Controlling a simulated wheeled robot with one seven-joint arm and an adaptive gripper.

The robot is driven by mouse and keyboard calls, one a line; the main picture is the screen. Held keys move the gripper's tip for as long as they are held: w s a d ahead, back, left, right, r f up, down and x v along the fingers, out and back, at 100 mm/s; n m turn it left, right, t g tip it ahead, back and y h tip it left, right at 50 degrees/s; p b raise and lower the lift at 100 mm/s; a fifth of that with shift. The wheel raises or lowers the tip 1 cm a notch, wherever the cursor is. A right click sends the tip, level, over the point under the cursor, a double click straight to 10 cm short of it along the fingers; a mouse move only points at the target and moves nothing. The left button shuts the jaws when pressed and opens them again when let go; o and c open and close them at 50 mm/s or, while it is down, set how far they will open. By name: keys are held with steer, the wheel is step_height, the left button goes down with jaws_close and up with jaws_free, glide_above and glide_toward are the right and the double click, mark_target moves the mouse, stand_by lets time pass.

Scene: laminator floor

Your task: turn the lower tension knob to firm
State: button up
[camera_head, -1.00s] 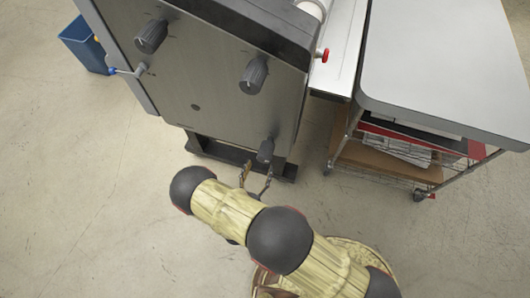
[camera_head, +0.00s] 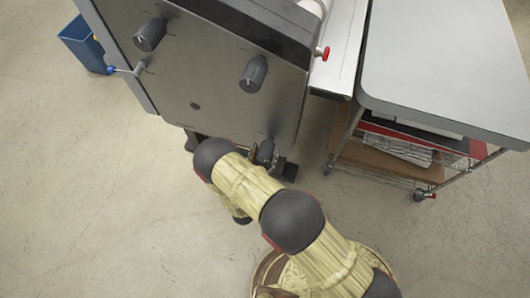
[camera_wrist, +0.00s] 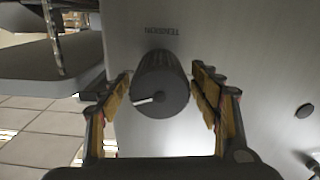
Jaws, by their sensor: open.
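The lower tension knob (camera_head: 265,151) is dark and ribbed, low on the grey machine panel. In the wrist view the knob (camera_wrist: 160,85) sits between my fingers, with an upside-down TENSION label above it. A short white pointer line on its face points left and slightly down in that view. My gripper (camera_wrist: 160,78) is open, with one yellow-padded finger on each side of the knob. Gaps show between the fingers and the knob, so no contact is visible. In the head view my arm partly hides the gripper.
Two other dark knobs, upper left (camera_head: 150,34) and upper right (camera_head: 253,73), are on the same panel. A crank with a blue handle (camera_head: 112,70) sticks out at left. A red knob (camera_head: 322,53) and a grey-topped cart (camera_head: 440,65) are at right.

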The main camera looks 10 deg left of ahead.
steer(key=shift+c, duration=1.2)
steer(key=c, duration=0.9)
steer(key=shift+n, duration=0.4)
steer(key=n+b, duration=0.1)
steer(key=n, duration=0.1)
steer(key=shift+a+n, duration=0.1)
steer(key=shift+n, duration=0.3)
steer(key=n, duration=0.3)
steer(key=shift+a+n+b, duration=0.1)
steer(key=shift+n+b, duration=0.2)
steer(key=shift+b, duration=0.05)
steer(key=n, duration=0.6)
steer(key=shift+a+f+b, duration=0.1)
steer(key=shift+f+b, duration=0.05)
steer(key=shift+b, duration=0.2)
steer(key=shift+n, duration=0.4)
